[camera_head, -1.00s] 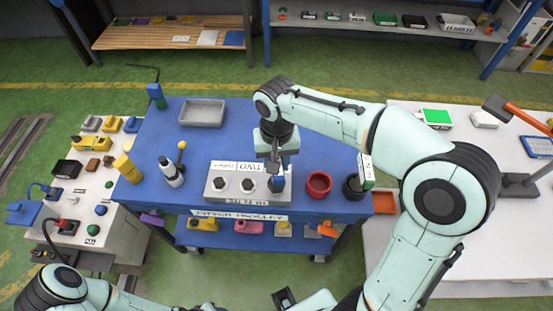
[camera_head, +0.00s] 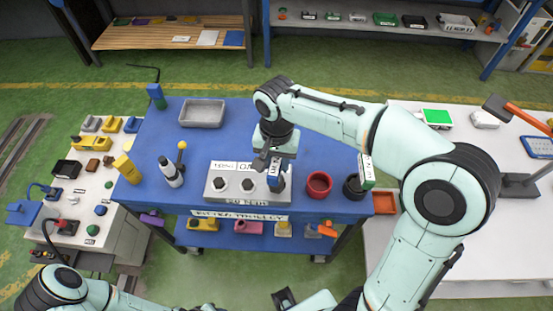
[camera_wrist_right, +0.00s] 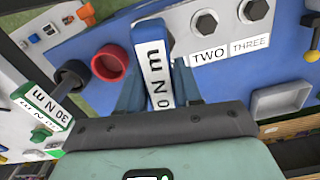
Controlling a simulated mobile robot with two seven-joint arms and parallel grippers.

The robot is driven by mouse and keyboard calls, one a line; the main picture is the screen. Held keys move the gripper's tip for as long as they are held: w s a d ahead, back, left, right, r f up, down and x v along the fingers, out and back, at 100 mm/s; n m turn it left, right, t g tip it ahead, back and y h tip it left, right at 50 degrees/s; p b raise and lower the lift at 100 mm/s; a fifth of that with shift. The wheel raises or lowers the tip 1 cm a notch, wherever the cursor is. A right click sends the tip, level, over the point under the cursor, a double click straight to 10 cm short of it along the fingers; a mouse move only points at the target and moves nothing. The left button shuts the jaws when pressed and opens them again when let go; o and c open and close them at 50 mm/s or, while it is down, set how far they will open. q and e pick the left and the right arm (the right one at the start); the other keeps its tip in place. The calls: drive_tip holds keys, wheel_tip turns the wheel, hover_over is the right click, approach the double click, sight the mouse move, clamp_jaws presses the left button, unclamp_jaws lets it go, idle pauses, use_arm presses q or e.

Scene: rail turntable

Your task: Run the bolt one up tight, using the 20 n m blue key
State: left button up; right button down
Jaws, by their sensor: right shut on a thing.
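The blue key (camera_head: 274,179) stands upright at the right end of the grey bolt block (camera_head: 232,199). My right gripper (camera_head: 271,166) is shut on it. In the right wrist view the blue key (camera_wrist_right: 152,34) shows between the fingers, its white label partly covered and reading "0 N m". The labels TWO (camera_wrist_right: 209,57) and THREE (camera_wrist_right: 249,46) and two dark bolts show beside it.
A red holder (camera_head: 319,185) and a black holder (camera_head: 353,188) stand just right of the block; a green 30 N m key (camera_wrist_right: 43,108) stands at the black one. A grey tray (camera_head: 202,112) and a yellow-knobbed tool (camera_head: 172,172) are on the blue trolley (camera_head: 225,140).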

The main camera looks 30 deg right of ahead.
drive_tip(key=shift+m, duration=0.3)
drive_tip(key=shift+m, duration=0.6)
drive_tip(key=shift+m, duration=0.7)
drive_tip(key=shift+m, duration=0.7)
drive_tip(key=shift+m, duration=0.7)
